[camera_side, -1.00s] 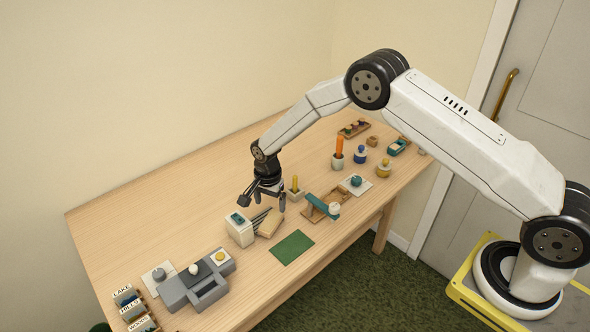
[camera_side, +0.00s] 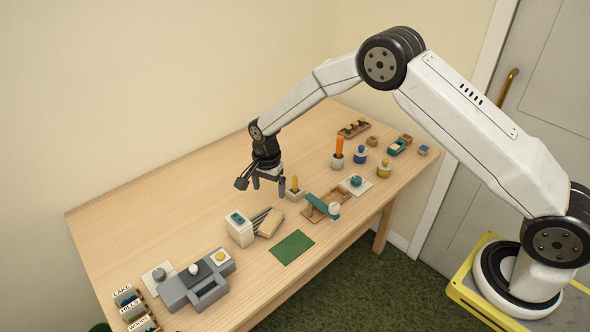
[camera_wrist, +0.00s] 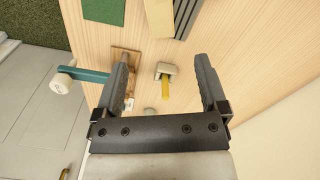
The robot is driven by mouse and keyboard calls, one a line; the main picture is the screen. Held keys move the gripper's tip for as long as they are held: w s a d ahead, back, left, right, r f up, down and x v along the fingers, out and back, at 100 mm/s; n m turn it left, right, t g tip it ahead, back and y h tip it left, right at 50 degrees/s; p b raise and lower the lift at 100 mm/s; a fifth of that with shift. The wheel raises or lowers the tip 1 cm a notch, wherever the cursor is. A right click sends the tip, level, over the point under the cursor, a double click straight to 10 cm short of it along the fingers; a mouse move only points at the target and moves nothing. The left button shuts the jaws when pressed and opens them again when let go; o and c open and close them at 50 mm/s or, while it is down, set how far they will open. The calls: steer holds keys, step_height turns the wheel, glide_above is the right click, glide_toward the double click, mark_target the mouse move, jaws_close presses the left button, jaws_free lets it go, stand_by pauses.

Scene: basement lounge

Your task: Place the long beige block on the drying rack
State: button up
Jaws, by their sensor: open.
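The long beige block (camera_side: 271,223) lies on or against the dark grey slats of the drying rack (camera_side: 259,217), at its right side. In the wrist view the beige block (camera_wrist: 159,18) lies along the slatted rack (camera_wrist: 188,16), near the top edge. Whether it rests fully on the slats is hard to tell. My gripper (camera_side: 268,185) is open and empty, raised above the table beyond the block and clear of it. In the wrist view its two fingers (camera_wrist: 162,62) stand wide apart with nothing held between them.
A white box (camera_side: 240,229) stands left of the rack. A green mat (camera_side: 292,248) lies in front. A small holder with a yellow stick (camera_side: 295,189) stands close to my gripper. A wooden tray with a teal bar (camera_side: 322,206) is to the right. The back-left table is clear.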

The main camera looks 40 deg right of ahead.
steer(key=s+d+r+n+t, duration=0.1)
steer(key=s+d+r+n, duration=0.3)
steer(key=s+r+n, duration=0.45)
steer(key=s+d+r+n, duration=0.1)
steer(key=s+r+n, duration=0.1)
steer(key=s, duration=0.6)
steer(key=s+d+r+n+t, duration=0.1)
steer(key=s+d+r+n, duration=0.1)
steer(key=s, duration=0.7)
steer(key=shift+s+r+n+t, duration=0.2)
steer(key=shift+s+n+t, duration=0.1)
steer(key=shift+n, duration=0.25)
